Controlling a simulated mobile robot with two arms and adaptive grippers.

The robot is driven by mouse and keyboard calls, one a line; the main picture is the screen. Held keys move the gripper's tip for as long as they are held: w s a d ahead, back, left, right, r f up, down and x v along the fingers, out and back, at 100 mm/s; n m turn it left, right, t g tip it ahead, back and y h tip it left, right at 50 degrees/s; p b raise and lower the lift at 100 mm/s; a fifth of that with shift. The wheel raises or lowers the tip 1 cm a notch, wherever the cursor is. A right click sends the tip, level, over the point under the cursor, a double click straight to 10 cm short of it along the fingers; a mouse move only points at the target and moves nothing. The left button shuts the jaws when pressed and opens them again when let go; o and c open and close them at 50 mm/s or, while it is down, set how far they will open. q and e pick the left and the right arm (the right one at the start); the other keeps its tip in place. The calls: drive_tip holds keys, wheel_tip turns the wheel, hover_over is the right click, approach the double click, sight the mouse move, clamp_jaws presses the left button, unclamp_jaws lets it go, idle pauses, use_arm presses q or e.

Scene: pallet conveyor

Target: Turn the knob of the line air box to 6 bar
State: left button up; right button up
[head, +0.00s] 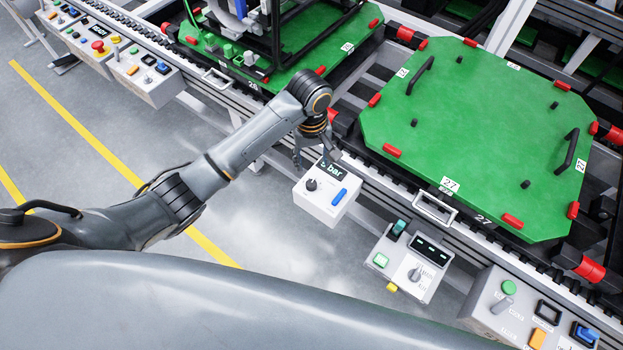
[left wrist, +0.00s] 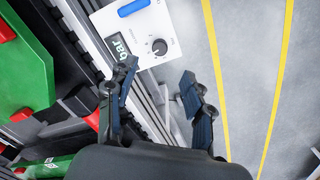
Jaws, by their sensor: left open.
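The line air box (head: 322,208) is a white box on the near side of the conveyor, with a dark display (head: 333,171), a black knob (head: 311,184) and a blue bar (head: 339,196). The display shows "bar"; its digit is partly hidden and unreadable. My left gripper (head: 315,156) is open and empty by the box's far edge. In the left wrist view, the knob (left wrist: 159,46) lies ahead of the spread fingers (left wrist: 158,76), apart from them. A light pointer mark shows on the knob. The left finger covers part of the display's end. My right gripper is out of view.
A grey control box (head: 412,264) with its own knob stands right of the air box, and another with buttons (head: 508,300) farther right. A green pallet (head: 470,130) with handles lies on the conveyor behind. Grey floor with yellow lines is clear at left.

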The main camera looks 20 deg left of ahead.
sight(311, 183)
use_arm(q)
drive_tip(key=shift+n, duration=0.4)
drive_tip(key=f, duration=0.8)
drive_tip(key=w+f, duration=0.1)
drive_tip(key=f, duration=0.4)
drive_tip(key=shift+a, duration=0.35)
clamp_jaws()
drive_tip(key=shift+r, duration=0.1)
